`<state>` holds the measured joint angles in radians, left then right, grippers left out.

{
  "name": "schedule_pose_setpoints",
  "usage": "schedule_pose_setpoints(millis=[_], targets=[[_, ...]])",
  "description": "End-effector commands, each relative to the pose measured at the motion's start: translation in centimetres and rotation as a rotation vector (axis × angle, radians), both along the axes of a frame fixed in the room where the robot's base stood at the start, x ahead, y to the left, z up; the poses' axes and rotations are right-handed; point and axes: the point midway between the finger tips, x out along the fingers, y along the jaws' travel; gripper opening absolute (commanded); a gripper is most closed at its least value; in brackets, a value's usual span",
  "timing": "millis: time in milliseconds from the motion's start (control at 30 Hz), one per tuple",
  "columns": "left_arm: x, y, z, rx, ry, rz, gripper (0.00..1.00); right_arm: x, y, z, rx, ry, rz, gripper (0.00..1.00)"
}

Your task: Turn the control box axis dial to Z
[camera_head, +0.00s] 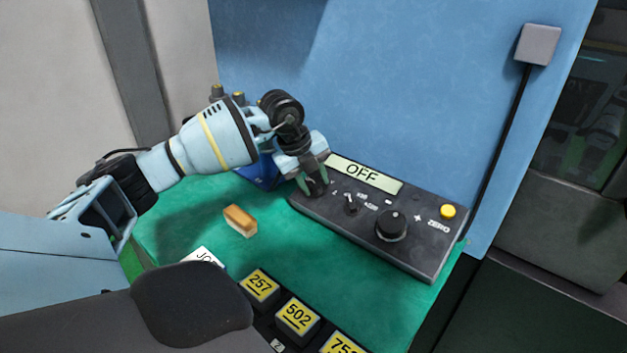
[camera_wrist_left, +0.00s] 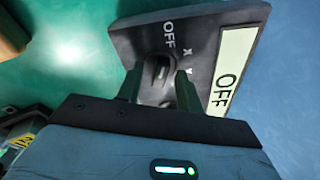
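The dark control box (camera_head: 415,254) lies tilted in the picture on a green surface, and its display (camera_head: 364,173) reads OFF. The axis dial (camera_wrist_left: 158,72) shows in the left wrist view, with OFF, X and further partly hidden labels beside it. My left gripper (camera_head: 313,188) is over the left end of the box and hides most of the dial in the head view. In the left wrist view its two fingers (camera_wrist_left: 159,88) stand apart, one on each side of the dial; whether they touch it is unclear. My right gripper is not in view.
The box also carries a small selector (camera_head: 351,204), a large black knob (camera_head: 391,225) and a yellow button (camera_head: 448,211). Numbered yellow-topped blocks (camera_head: 298,316) stand in front. A blue wall (camera_head: 420,90) rises behind.

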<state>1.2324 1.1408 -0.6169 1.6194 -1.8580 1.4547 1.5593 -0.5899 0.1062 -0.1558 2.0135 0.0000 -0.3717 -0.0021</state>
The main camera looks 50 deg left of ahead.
Motion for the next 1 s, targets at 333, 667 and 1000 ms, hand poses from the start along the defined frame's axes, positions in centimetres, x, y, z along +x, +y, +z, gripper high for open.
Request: schedule_pose_setpoints(millis=[333, 667, 1000], targets=[[0.04, -0.01, -0.11, 0.000, 0.000, 0.000, 0.26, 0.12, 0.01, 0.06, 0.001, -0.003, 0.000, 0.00], [0.03, -0.02, -0.09, 0.000, 0.000, -0.001, 0.00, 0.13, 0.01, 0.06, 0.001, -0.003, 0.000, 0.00], [0.08, -0.05, 0.08, 0.029, 0.002, -0.076, 0.00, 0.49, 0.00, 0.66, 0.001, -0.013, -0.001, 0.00]])
